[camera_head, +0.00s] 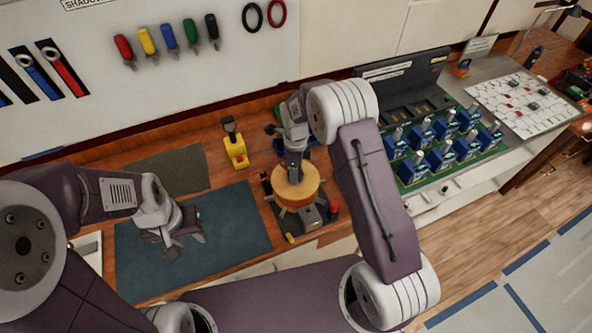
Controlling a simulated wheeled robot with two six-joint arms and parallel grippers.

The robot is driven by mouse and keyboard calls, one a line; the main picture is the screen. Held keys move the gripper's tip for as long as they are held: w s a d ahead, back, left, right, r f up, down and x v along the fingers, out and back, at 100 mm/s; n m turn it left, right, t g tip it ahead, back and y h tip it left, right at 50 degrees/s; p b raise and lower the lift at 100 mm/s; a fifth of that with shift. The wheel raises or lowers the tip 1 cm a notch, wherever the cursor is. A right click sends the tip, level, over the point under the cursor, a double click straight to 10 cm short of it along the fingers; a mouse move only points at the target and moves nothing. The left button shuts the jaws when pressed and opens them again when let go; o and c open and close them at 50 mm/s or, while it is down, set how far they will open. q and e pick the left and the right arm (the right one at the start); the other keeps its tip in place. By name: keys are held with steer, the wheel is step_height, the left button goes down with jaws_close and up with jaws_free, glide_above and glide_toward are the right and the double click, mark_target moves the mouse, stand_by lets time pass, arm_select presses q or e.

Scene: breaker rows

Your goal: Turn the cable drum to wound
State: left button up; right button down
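The cable drum (298,193) is a round tan-orange disc on a dark stand on the wooden bench, at the picture's middle. My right gripper (293,172) points down at the drum's top, at its hub. Its fingertips are small and partly hidden, so I cannot tell whether they are shut on the hub or touch it. My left gripper (184,240) is over the blue-green mat, well left of the drum. Its fingers look spread, with nothing seen between them. Any wound mark on the drum is too small to read.
A blue-green mat (235,215) lies left of the drum, and a yellow tool (236,150) stands behind it. A red button (333,208) is at the stand's right. Blue breakers (441,155) stand in rows at right. Tools hang on the wall panel (330,35).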

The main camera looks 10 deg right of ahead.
steer(key=shift+w+r+m, duration=0.1)
steer(key=shift+r+m, duration=0.05)
steer(key=shift+m, duration=1.45)
steer(key=c, duration=0.7)
jaws_free()
steer(key=shift+a, duration=0.1)
steer(key=shift+o, duration=0.2)
step_height(320, 180, up, 9)
steer(key=b, duration=0.2)
steer(key=shift+m, duration=0.3)
